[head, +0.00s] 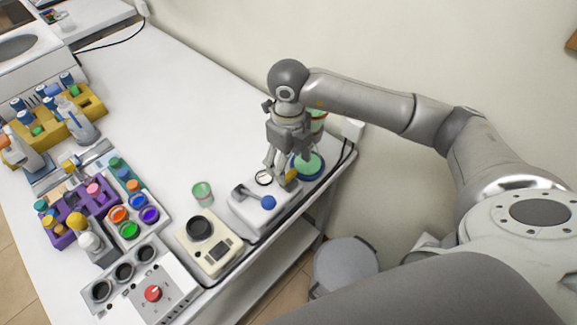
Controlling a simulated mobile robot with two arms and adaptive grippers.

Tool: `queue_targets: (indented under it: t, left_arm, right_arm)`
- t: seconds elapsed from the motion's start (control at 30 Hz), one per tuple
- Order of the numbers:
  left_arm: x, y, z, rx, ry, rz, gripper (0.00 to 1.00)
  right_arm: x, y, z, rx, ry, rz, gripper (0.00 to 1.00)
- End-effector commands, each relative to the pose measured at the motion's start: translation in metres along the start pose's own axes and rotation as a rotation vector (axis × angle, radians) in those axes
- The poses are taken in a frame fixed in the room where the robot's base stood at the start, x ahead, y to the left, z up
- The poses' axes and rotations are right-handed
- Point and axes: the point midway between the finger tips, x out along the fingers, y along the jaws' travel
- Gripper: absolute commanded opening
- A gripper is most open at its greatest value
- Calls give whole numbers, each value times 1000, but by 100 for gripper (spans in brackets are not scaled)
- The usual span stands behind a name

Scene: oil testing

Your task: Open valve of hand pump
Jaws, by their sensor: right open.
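The hand pump (247,213) is a white block near the right end of the white table, with a round gauge (263,177) and a dark lever with a blue knob (268,202). A small yellow part, perhaps the valve, (292,175) shows at its back right. My right gripper (280,176) points down over the back of the pump, its fingers beside the gauge and the yellow part. It is open, and I cannot tell whether a finger touches the yellow part. The fingers hide some of the pump's back. My left gripper is out of view.
A green-topped round container (308,166) stands close behind my gripper. Bottle racks fill the table's left side. The middle of the white table (165,110) is clear.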

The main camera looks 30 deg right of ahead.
Motion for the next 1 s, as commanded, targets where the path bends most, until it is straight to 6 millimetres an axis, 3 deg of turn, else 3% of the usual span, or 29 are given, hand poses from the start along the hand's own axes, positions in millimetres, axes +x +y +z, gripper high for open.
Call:
queue_targets:
  t: [0.3,0.63,1.0]
  left_arm:
    - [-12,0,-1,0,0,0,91]
    - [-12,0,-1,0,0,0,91]
    - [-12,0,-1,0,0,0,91]
  right_arm:
    - [38,0,0,0,0,1,66]
    - [41,1,0,-1,-2,2,65]
    - [41,1,0,-1,-2,1,21]
